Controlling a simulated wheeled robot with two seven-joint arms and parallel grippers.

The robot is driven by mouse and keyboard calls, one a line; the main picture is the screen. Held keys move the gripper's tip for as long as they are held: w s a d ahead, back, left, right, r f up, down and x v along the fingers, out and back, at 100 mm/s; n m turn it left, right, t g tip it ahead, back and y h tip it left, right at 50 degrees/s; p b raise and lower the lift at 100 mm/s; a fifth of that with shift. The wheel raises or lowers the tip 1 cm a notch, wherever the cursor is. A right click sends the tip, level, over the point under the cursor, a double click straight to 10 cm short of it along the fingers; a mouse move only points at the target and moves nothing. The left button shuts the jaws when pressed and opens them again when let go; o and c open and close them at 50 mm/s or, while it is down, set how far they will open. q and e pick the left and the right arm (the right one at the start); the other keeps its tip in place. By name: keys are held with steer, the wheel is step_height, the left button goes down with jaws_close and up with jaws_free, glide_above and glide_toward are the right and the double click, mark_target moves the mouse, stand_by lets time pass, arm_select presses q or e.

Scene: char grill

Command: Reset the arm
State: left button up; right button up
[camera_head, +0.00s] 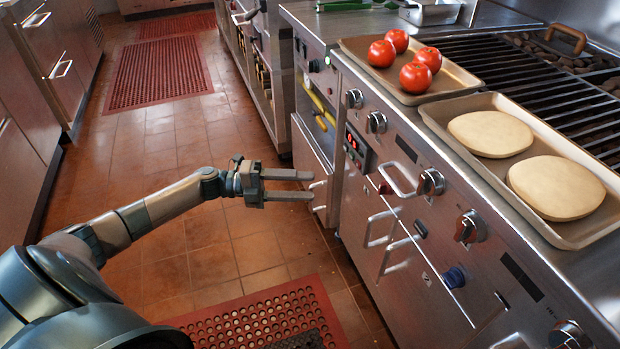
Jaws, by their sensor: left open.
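My left arm comes in from the lower left and reaches toward the front of the grill counter. My left gripper (312,185) is open, its two fingers parallel and apart with nothing between them. It points right, in front of the counter's drawer handles, below the level of the counter top. Whether its tips touch a handle, I cannot tell.
The char grill (540,75) is at the upper right. A tray (455,85) holds several tomatoes (415,77); another tray (577,232) holds two flat dough rounds (556,187). Knobs and handles stick out of the counter front. Red mats (160,72) lie on the open tiled floor.

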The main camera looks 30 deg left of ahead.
arm_select(q)
steer(key=shift+d, duration=0.1)
arm_select(e)
steer(key=shift+s, duration=0.1)
